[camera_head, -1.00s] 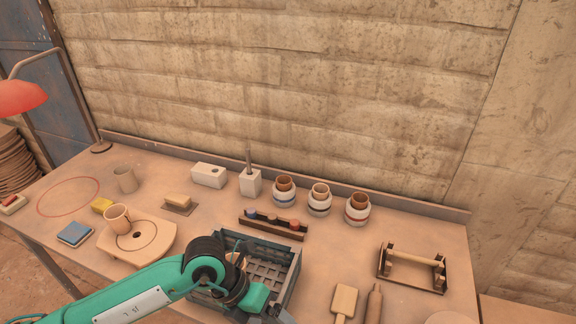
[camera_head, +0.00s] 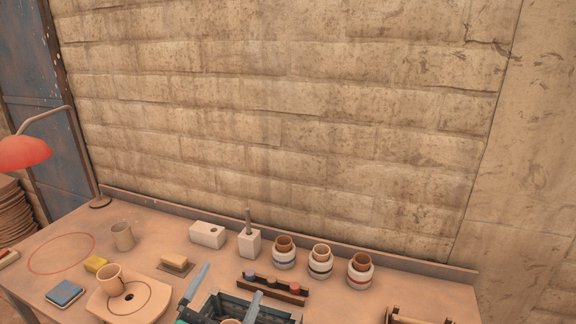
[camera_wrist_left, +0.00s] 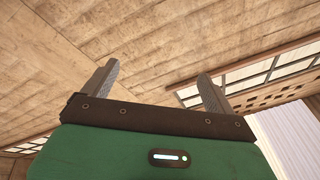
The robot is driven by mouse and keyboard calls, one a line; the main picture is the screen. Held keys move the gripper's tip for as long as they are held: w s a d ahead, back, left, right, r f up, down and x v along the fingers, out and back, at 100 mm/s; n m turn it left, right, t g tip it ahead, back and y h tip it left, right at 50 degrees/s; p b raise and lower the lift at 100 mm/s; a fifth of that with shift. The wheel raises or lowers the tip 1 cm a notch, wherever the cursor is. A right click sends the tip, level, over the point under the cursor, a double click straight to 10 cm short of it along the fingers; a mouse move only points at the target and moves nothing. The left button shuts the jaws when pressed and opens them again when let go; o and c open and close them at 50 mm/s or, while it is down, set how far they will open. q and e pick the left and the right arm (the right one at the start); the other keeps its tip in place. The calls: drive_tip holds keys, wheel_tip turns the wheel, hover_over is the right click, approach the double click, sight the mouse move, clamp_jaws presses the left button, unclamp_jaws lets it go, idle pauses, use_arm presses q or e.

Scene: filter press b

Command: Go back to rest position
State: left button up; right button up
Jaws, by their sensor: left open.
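My left gripper (camera_head: 231,280) is at the bottom of the head view, pointing up, in front of the dark crate (camera_head: 285,318). Its two grey fingers stand apart with nothing between them. In the left wrist view the open fingers (camera_wrist_left: 158,70) point at bare wall and ceiling, with no object near them. Most of my left arm is below the edge of the head view. My right gripper is not in view.
On the bench stand a tan cup on a round-holed board (camera_head: 150,305), a grey cup (camera_head: 122,236), white blocks (camera_head: 207,234), three banded jars (camera_head: 320,262) and a dark rack (camera_head: 274,286). A red lamp (camera_head: 24,152) is at left. The wall behind is bare.

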use_arm(q)
drive_tip(key=s+a+f+n+g+y, duration=0.2)
drive_tip(key=a+f+n+g+y, duration=0.25)
drive_tip(key=f, duration=0.35)
drive_tip(key=s+a+f+n+g+y, duration=0.2)
drive_tip(key=a+f+n+g+y, duration=0.15)
drive_tip(key=a+f, duration=0.35)
drive_tip(key=s+f+n+g, duration=0.1)
drive_tip(key=s+f+g, duration=0.95)
drive_tip(key=s, duration=0.55)
wheel_tip(320, 180, down, 32)
drive_tip(key=s, duration=0.1)
drive_tip(key=s+a+f, duration=0.2)
drive_tip(key=s+f, duration=0.7)
drive_tip(key=f, duration=0.1)
drive_tip(key=s+a+f, duration=0.2)
drive_tip(key=s+f, duration=0.8)
drive_tip(key=shift+s+f+g+h, duration=0.3)
drive_tip(key=shift+g, duration=0.15)
